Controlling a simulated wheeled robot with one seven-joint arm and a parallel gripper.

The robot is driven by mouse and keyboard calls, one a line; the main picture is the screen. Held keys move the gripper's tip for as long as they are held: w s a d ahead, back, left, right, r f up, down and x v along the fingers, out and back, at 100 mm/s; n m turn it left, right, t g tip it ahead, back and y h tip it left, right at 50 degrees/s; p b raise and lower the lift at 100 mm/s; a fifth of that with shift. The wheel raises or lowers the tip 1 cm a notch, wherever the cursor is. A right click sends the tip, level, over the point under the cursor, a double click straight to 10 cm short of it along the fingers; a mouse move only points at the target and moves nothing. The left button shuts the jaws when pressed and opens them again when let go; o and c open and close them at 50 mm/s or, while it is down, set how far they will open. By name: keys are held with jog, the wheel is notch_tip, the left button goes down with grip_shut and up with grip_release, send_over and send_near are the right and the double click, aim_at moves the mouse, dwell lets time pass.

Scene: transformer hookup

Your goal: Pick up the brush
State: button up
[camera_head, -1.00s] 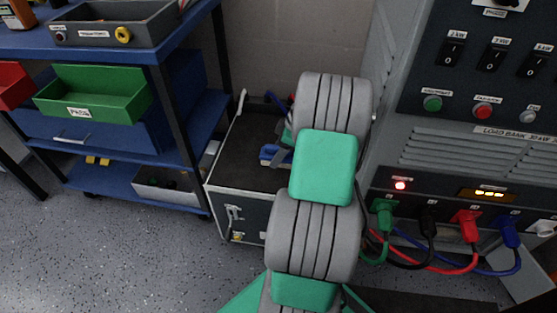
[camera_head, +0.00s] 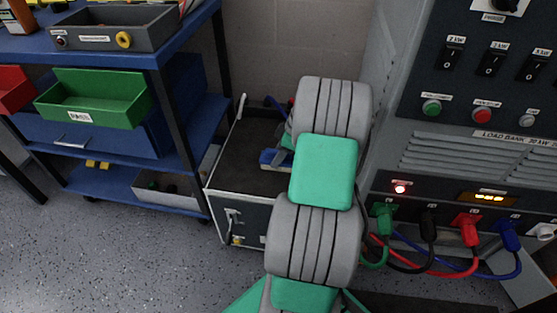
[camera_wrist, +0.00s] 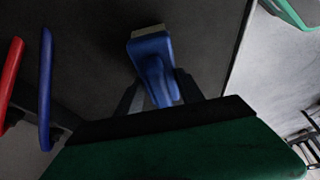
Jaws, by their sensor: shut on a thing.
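The brush (camera_wrist: 152,60) shows in the wrist view as a blue handle with a pale block at its far end. It lies over the dark top of the case. My gripper (camera_wrist: 157,92) is shut on the brush, with a dark finger on either side of the blue handle. In the head view the blue brush (camera_head: 271,159) shows just left of my arm, above the case top. My arm hides much of the gripper there. I cannot tell whether the brush touches the case top.
The dark case (camera_head: 237,163) stands between the blue shelf cart (camera_head: 185,125) and the grey load bank (camera_head: 440,149) with its plugged cables. Red (camera_wrist: 11,72) and blue (camera_wrist: 45,90) handles of another tool lie left of the gripper.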

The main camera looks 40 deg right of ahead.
grip_shut()
jog(key=shift+r, duration=0.3)
notch_tip(320, 180, up, 3)
jog(key=shift+f+p, duration=0.2)
jog(key=shift+p, duration=0.85)
jog(key=s+a+r+p, duration=0.4)
jog(key=s+a+r, duration=0.5)
jog(key=s, duration=0.1)
jog(key=shift+a+r+p, duration=0.35)
jog(key=shift+a+r, duration=0.05)
